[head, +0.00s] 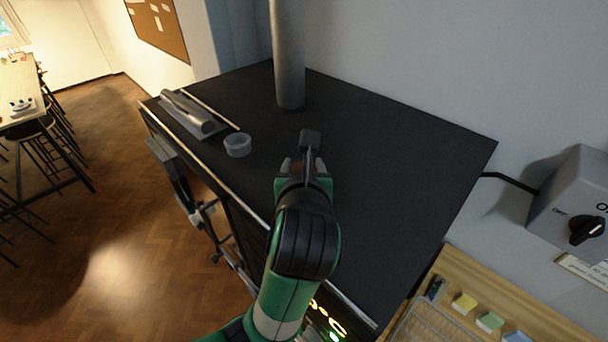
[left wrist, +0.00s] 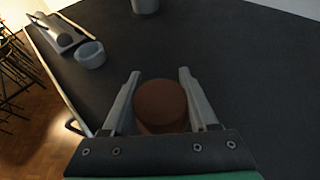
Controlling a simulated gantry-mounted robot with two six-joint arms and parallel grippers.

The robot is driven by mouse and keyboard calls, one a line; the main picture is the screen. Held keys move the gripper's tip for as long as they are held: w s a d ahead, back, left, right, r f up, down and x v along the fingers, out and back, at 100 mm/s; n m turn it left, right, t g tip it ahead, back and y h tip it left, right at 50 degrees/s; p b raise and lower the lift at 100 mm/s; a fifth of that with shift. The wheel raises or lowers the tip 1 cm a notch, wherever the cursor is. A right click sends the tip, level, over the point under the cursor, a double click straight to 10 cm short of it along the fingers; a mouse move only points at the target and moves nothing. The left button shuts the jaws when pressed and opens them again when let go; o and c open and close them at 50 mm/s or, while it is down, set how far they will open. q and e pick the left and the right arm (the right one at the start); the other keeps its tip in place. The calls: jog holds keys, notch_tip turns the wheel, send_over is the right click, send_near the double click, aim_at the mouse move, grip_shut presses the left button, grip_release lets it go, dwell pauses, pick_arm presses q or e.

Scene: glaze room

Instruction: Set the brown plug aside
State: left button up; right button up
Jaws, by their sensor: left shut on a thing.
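The brown plug (left wrist: 160,104) is round and sits between the two fingers of my left gripper (left wrist: 160,92) in the left wrist view. The gripper is shut on it. In the head view my left gripper (head: 305,165) is over the dark kiln top (head: 400,160), right of the small grey bowl. The plug is hidden there by the gripper and wrist. I cannot tell whether the plug is clear of the dark surface. My right gripper is not in view.
A grey bowl (head: 237,145) and a metal roller-like piece on a plate (head: 188,112) stand at the left edge. A vertical grey pipe (head: 290,60) rises behind. The surface right of the gripper is clear. A grey switch box (head: 572,205) is at the right.

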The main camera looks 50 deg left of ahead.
pick_arm(q)
notch_tip(320, 180, down, 2)
jog(key=shift+s+f, duration=0.1)
jog(key=shift+f, duration=0.15)
jog(key=shift+f, duration=0.2)
jog(key=o, duration=1.4)
jog(key=shift+r, duration=0.1)
